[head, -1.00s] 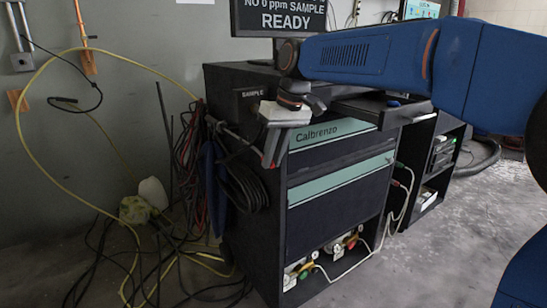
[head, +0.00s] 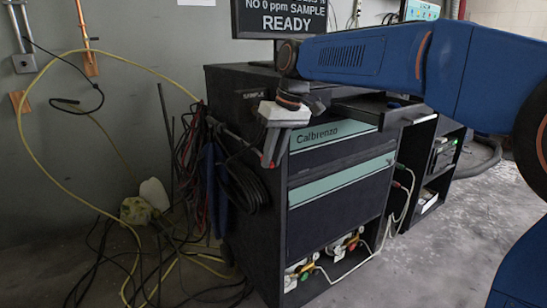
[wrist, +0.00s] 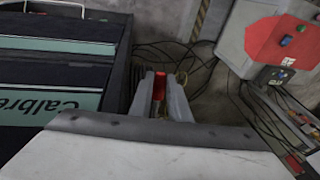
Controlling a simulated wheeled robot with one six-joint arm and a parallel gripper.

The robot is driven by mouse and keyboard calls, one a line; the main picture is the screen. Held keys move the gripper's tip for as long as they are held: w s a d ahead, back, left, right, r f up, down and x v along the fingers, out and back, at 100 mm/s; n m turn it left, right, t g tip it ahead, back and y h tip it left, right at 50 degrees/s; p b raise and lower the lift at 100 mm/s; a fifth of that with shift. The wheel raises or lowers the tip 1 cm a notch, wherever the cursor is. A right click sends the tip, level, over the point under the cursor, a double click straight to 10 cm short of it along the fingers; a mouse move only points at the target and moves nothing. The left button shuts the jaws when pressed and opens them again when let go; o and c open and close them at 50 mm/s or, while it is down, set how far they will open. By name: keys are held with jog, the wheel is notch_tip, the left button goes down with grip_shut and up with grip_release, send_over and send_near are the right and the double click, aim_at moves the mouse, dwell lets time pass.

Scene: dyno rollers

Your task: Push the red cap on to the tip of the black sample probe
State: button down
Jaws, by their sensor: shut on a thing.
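My gripper (head: 270,150) is at the left front corner of the dark Calbrenzo cabinet, pointing down. In the wrist view my gripper (wrist: 160,88) is shut on the red cap (wrist: 159,84), which sits between the two grey fingers. A small brownish part shows below the cap there, too small to make out. In the head view a thin dark rod (head: 228,132), which looks like the black sample probe, sticks out from the cabinet's left side toward my fingers. Its tip is lost at my gripper, so I cannot tell whether cap and tip touch.
The cabinet (head: 340,210) stands just right of my gripper, with a dark drawer or shelf under my arm. Black cable coils (head: 248,188) hang on its left side. A yellow hose and loose cables lie on the floor at left. A screen (head: 282,18) reads READY.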

jog(key=shift+a+r, duration=0.3)
jog(key=shift+r, duration=0.1)
jog(key=c, duration=1.6)
grip_release()
jog(key=shift+w+a+f, duration=0.1)
jog(key=shift+a+f, duration=0.1)
jog(key=shift+a, duration=0.1)
jog(key=shift+f, duration=0.1)
jog(key=shift+d, duration=0.1)
